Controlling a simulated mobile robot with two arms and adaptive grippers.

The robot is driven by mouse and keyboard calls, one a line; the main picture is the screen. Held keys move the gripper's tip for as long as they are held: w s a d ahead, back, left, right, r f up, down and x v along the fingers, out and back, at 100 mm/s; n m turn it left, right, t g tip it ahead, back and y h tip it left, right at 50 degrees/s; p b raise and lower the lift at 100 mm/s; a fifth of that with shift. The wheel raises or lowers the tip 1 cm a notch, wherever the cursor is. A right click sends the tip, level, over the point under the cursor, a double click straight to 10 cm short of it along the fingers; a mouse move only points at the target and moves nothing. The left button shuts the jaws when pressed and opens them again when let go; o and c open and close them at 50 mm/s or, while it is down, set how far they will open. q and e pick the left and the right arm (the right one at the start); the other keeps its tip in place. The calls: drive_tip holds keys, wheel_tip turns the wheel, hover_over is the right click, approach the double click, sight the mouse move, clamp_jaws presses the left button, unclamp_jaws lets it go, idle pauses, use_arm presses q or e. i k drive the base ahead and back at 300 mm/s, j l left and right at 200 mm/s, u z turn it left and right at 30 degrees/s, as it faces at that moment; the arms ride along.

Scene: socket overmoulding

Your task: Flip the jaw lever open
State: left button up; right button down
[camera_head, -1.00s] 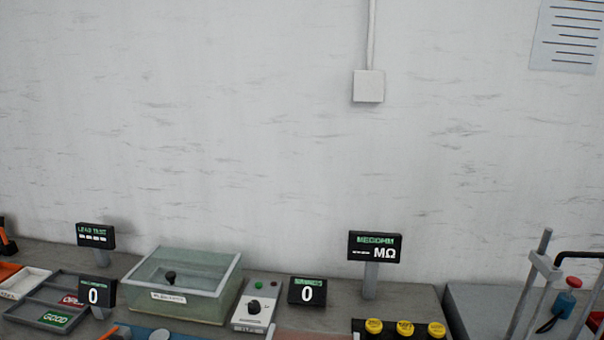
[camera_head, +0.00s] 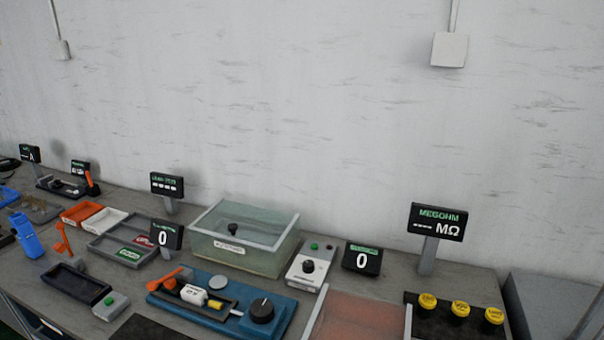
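A blue fixture (camera_head: 281,318) stands at the front middle of the bench, with a black dial (camera_head: 262,311) on its right. A low-lying orange lever (camera_head: 165,280) is at its left end, beside a white part (camera_head: 193,295) and a small yellow piece (camera_head: 215,305). Another orange lever (camera_head: 63,238) stands upright farther left, and a third orange handle (camera_head: 89,182) is at the far left back. I cannot tell for certain which one is the jaw lever. Neither of my grippers is in view.
A glass-walled tank (camera_head: 245,255), a white control box (camera_head: 307,267) and several small displays stand along the back. Sorting trays (camera_head: 110,238) are left of the tank. Yellow-capped posts (camera_head: 460,310) are at the front right. A black tray (camera_head: 76,283) is at the front left.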

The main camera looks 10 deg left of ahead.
sight(169, 282)
drive_tip(key=u, duration=1.3)
